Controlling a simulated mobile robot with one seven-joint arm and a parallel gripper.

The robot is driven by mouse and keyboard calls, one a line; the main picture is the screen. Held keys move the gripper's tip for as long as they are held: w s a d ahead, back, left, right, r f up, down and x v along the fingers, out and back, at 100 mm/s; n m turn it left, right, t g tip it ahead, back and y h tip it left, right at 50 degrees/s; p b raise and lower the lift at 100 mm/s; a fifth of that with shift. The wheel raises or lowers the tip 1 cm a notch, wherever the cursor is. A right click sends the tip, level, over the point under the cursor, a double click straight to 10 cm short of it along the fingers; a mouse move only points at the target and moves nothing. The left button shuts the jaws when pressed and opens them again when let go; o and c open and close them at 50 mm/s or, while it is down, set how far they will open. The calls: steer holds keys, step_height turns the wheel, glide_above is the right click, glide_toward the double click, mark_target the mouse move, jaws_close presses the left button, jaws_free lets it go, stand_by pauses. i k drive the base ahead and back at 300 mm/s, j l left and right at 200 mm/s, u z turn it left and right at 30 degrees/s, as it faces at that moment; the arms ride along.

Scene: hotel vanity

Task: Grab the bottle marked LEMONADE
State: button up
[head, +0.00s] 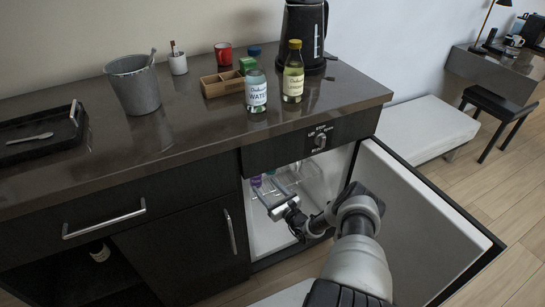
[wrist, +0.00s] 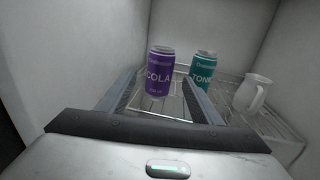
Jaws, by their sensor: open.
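A bottle of pale yellow liquid with a yellow cap (head: 293,72) stands upright on the counter, near the front edge; its small label print is hard to read. A clear bottle with a blue cap, labelled WATER (head: 256,92), stands just left of it. My gripper (head: 270,203) is low inside the open cabinet under the counter, well below both bottles. In the wrist view my gripper (wrist: 158,80) is open, with a purple COLA can (wrist: 159,75) ahead between the finger lines. Neither bottle shows in the wrist view.
A teal TONIC can (wrist: 203,68) and white pitcher (wrist: 252,93) stand on the wire rack (wrist: 235,125). The cabinet door (head: 420,225) is open to the right. A wooden tray (head: 222,84) and black kettle (head: 303,35) stand near the bottles.

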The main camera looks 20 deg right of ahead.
mark_target(294, 73)
steer(key=k+l, duration=0.15)
steer(key=k, duration=0.35)
steer(key=k+l, duration=0.15)
steer(key=k, duration=0.35)
